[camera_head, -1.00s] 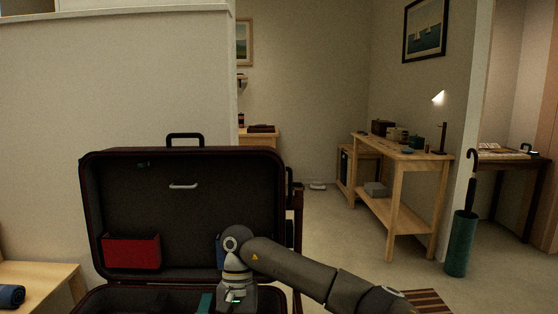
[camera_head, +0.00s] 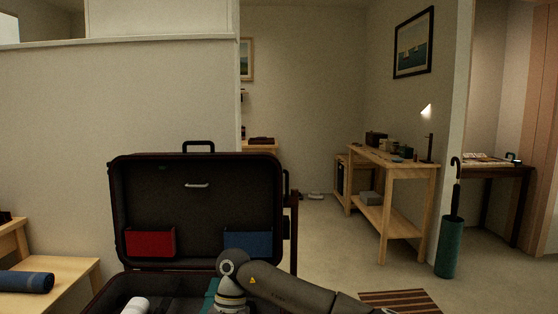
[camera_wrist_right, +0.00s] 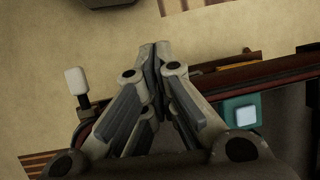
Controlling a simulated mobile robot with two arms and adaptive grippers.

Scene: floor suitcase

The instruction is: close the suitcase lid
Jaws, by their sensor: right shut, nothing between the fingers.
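The suitcase lid (camera_head: 198,205) stands upright and open in the head view, dark with a brown rim, a handle on top and red and blue pockets inside. The suitcase base (camera_head: 110,293) lies below it, holding a white roll (camera_head: 135,305) and a teal item (camera_head: 210,291). My right arm reaches over the base from the lower right; its fingers are out of the head view. In the right wrist view my right gripper (camera_wrist_right: 154,50) is shut and empty, its fingertips over the floor just past the suitcase's brown rim (camera_wrist_right: 270,73). The left gripper is not in view.
A wooden bench (camera_head: 62,285) with a blue roll (camera_head: 25,282) stands at left. A wooden shelf table (camera_head: 400,172) and a green umbrella stand (camera_head: 449,247) are at right. A striped mat (camera_head: 400,301) lies on the floor. The floor between is open.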

